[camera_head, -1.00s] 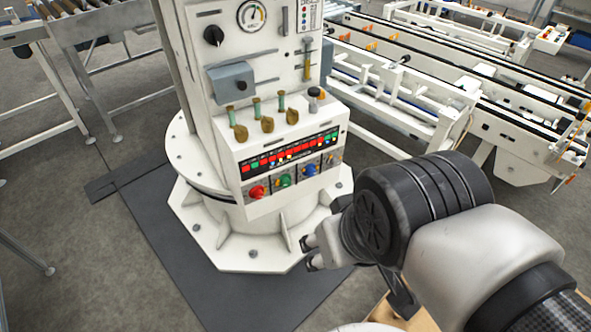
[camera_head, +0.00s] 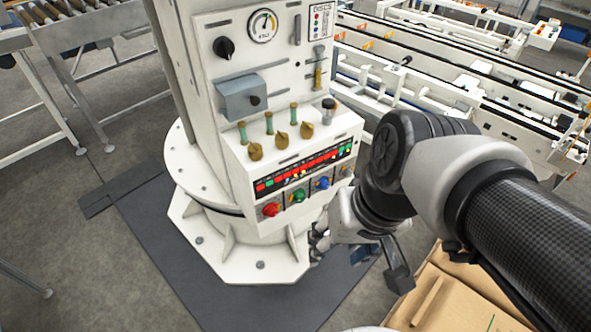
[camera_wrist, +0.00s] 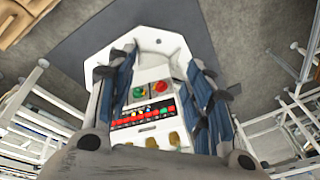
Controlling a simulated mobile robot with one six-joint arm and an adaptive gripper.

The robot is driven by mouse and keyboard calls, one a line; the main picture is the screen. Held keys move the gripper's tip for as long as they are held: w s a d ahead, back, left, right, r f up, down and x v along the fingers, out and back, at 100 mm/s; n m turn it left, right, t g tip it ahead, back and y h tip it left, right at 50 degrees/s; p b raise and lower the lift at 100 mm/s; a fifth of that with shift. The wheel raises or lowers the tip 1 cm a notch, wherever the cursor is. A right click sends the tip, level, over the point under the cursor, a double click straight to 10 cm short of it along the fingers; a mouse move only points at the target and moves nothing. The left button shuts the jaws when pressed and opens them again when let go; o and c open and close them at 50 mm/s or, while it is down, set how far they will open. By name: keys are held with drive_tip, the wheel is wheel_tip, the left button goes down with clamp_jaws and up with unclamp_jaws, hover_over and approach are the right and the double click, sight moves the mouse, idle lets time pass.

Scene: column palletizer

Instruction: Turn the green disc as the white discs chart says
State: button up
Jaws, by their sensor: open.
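The green disc (camera_head: 298,196) sits on the lower front of the white column's console, between the red disc (camera_head: 271,209) and the blue disc (camera_head: 321,183). In the wrist view, the green disc (camera_wrist: 138,92) and red disc (camera_wrist: 160,87) show between my fingers, with the blue disc hidden. The white chart (camera_head: 321,20) headed DISCS is high on the column panel; its small rows are too small to read. My gripper (camera_head: 319,241) is open and empty, in front of and below the discs, apart from them. Its fingers (camera_wrist: 160,58) frame the console in the wrist view.
Above the discs are a lit indicator strip (camera_head: 305,167) and several brass knobs (camera_head: 281,140). A grey box (camera_head: 243,97), black knob (camera_head: 223,47) and gauge (camera_head: 262,25) are higher up. Cardboard boxes (camera_head: 450,295) lie at lower right. Conveyors stand behind.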

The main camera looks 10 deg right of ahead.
sight(302, 200)
drive_tip(key=w+a+f+m+g+y+p, duration=0.2)
drive_tip(key=w+m+y, duration=0.15)
drive_tip(key=w, duration=0.25)
drive_tip(key=w+a+f+m+g+y+p, duration=0.1)
drive_tip(key=w+a+m+y+p, duration=0.2)
drive_tip(key=w+y, duration=0.25)
drive_tip(key=w+d+f+m+t+y+p, duration=0.35)
drive_tip(key=w+f+m, duration=0.4)
drive_tip(key=w, duration=0.25)
drive_tip(key=s+d+f+m+t+h+p, duration=0.1)
drive_tip(key=d+f+m+t+h, duration=0.1)
drive_tip(key=d+f+m+t, duration=0.45)
drive_tip(key=d+f+m+t+h+p, duration=0.1)
drive_tip(key=f+m+t+h, duration=0.2)
drive_tip(key=f, duration=0.7)
drive_tip(key=s+d+f+m+t+h+p, duration=0.1)
drive_tip(key=d+f+m+t+h, duration=0.2)
drive_tip(key=f+m, duration=0.4)
drive_tip(key=shift+n+t+y, duration=0.6)
drive_tip(key=shift+n+y, duration=0.15)
drive_tip(key=x, duration=0.5)
drive_tip(key=b+x, duration=0.1)
drive_tip(key=x, duration=0.5)
drive_tip(key=b+x, duration=0.1)
drive_tip(key=x, duration=0.5)
drive_tip(key=shift+w+d+f, duration=0.1)
drive_tip(key=shift+d+f, duration=0.05)
drive_tip(key=shift+f, duration=0.2)
